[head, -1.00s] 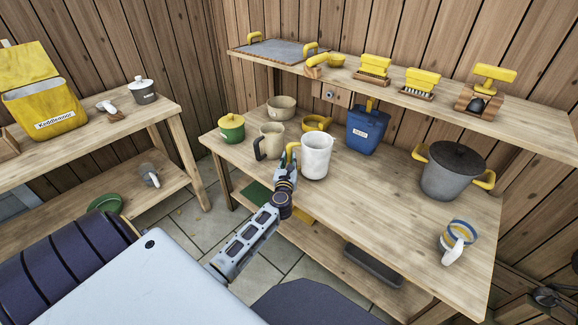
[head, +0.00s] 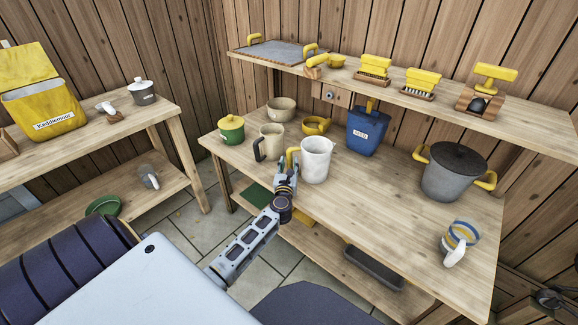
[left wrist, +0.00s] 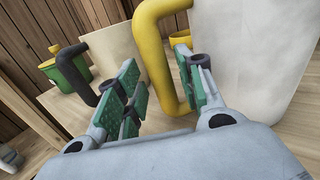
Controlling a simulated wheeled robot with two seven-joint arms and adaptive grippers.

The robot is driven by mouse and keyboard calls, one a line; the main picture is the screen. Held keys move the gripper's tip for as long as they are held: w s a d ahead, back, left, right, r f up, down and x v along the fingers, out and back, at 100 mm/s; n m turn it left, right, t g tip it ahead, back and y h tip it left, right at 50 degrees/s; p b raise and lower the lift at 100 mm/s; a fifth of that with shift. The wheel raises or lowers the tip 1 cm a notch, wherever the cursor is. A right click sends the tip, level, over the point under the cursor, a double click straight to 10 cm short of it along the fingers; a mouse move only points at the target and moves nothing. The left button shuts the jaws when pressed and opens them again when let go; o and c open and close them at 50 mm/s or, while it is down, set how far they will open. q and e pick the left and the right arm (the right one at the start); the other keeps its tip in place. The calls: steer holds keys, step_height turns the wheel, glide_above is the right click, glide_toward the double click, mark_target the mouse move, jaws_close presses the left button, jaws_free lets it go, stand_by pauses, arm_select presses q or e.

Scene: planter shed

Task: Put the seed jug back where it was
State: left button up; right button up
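A white jug (head: 315,162) with a yellow handle (head: 292,157) stands upright on the workbench top near its front edge. I cannot read a seed mark on it. My left gripper (head: 287,172) is at the handle side of this jug. In the left wrist view the gripper (left wrist: 162,88) is open, its green-padded fingers apart. The yellow handle (left wrist: 153,55) runs between them, with the right finger inside the loop beside the white jug wall (left wrist: 245,60). A gap shows between handle and left finger. My right gripper is not in view.
A beige jug (head: 271,141) and green lidded pot (head: 231,128) stand left of the white jug. A blue labelled container (head: 366,133) stands behind right, a grey pot (head: 453,178) and striped mug (head: 460,237) farther right. The bench middle is clear.

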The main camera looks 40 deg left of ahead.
arm_select(q)
steer(key=shift+r, duration=0.15)
arm_select(e)
steer(key=shift+s+f, duration=0.1)
arm_select(q)
steer(key=shift+s+d, duration=0.25)
steer(key=shift+s, duration=0.15)
steer(key=shift+p+v, duration=0.3)
steer(key=shift+v, duration=0.85)
steer(key=v, duration=0.5)
steer(key=shift+s+d, duration=0.15)
steer(key=shift+s, duration=0.15)
steer(key=shift+v, duration=1.55)
arm_select(e)
steer(key=shift+s+d+f, duration=0.15)
steer(key=shift+s+f, duration=0.1)
steer(key=shift+f, duration=0.55)
